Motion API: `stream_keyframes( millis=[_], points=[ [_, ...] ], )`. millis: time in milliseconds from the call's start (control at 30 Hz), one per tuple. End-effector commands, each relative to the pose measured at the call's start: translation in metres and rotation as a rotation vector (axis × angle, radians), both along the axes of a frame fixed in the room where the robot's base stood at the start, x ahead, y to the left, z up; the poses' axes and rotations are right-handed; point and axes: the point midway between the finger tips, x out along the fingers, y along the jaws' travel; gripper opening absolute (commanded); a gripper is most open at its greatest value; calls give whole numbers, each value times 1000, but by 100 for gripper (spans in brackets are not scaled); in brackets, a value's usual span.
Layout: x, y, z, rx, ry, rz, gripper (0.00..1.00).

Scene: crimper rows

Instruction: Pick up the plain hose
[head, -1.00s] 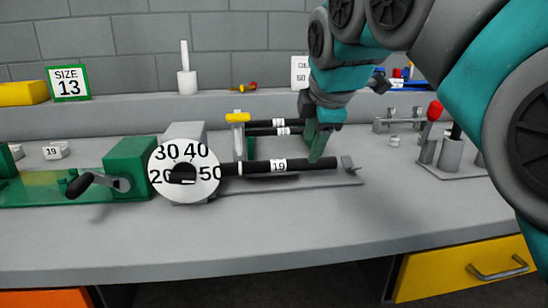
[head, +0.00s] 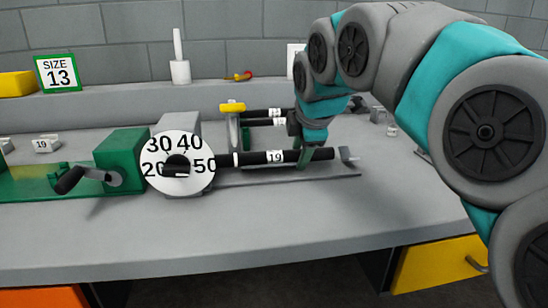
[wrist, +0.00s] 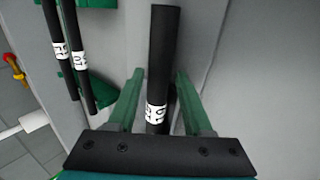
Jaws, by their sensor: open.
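A black hose (head: 245,158) with a white "19" label lies level in front, running right from the numbered dial. It has a thin white band near the dial. Two more black hoses (head: 262,113) with white labels lie behind it; I cannot tell which hose is the plain one. My gripper (head: 307,160) is open and points down at the front hose's right part. In the wrist view a labelled black hose (wrist: 163,50) runs between the two green fingers of my gripper (wrist: 160,80), with gaps on both sides. The two other hoses (wrist: 70,50) are left of the fingers.
The white dial (head: 178,188) and green crimper block (head: 122,160) with a crank stand left of the hose. A grey end stop (head: 348,156) is at its right. A yellow-topped post (head: 232,107) stands by the rear hoses. The bench front is clear.

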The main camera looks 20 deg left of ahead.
Motion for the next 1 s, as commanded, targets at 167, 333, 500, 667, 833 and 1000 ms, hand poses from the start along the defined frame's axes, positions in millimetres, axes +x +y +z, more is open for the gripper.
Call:
stream_keyframes(
  millis=[167,333,500,667,833,1000],
  points=[
    [0,0,1,1,-1,0,39],
    [0,0,1,1,-1,0,20],
    [0,0,1,1,-1,0,1],
    [0,0,1,1,-1,0,0],
    [0,0,1,1,-1,0,0],
    [0,0,1,1,-1,0,0]
  ],
)
